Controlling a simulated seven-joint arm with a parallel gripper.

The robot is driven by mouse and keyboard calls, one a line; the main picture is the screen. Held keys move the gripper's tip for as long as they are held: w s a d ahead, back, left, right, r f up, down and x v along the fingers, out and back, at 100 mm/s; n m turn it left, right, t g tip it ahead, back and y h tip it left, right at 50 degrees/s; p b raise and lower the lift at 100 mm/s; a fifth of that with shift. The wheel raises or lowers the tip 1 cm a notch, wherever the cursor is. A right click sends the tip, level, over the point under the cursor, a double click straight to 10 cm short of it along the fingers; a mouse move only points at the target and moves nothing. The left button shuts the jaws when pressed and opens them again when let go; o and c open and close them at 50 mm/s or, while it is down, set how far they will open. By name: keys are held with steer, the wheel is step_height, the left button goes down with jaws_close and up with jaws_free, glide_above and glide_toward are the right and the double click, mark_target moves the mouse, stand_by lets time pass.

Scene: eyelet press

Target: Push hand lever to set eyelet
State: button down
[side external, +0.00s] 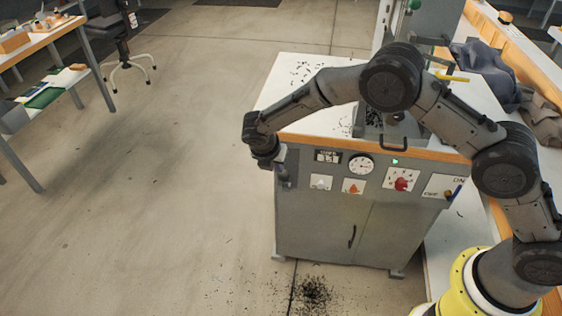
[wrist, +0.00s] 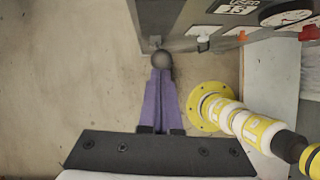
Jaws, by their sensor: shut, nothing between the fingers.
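A dark round knob (wrist: 162,60), which looks like the end of the hand lever, shows in the wrist view by the front left corner of the cabinet. A grey rod (wrist: 182,45) runs beside it along the cabinet front. My gripper (wrist: 161,76) is shut and empty, its purple fingers pointing at the knob. The fingertips are at the knob's near side; I cannot tell if they touch it. In the side view my gripper (side external: 285,182) hangs down at the cabinet's left front corner, and the knob is not distinct there. I cannot make out an eyelet.
The grey press cabinet (side external: 318,232) has a white top with an orange front edge, a round gauge (side external: 361,164) and several switches. A black loop handle (side external: 393,146) stands out at its front. Benches stand at both sides. The floor left of the cabinet is clear.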

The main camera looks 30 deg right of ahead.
steer(key=v, duration=1)
steer(key=shift+s+a, duration=0.25)
steer(key=shift+a, duration=0.05)
steer(key=shift+r, duration=0.1)
stand_by(2.4)
